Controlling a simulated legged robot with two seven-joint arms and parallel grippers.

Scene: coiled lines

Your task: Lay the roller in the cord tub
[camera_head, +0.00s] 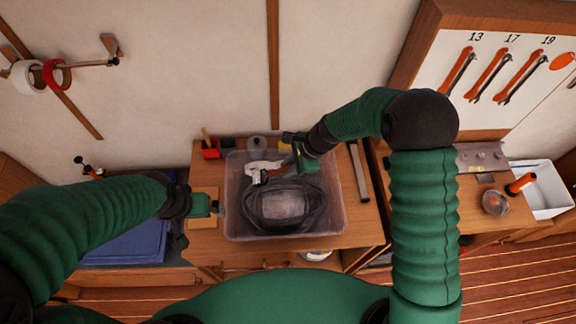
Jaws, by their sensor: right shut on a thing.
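The cord tub (332,222) is a clear plastic tub on the wooden worktop, with a coil of dark cord (252,207) inside it around a pale middle. My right gripper (291,168) is over the back part of the tub and is shut on a pale thing that seems to be the roller (262,168). The roller is over or in the back left of the tub; I cannot tell whether it touches the cord. My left gripper (218,207) is at the tub's left side, over a light wooden board (205,191); its jaws are too small to read.
A blue bin (125,248) is at the left, a white bin (551,196) at the far right. Wrenches hang on a board (440,85).

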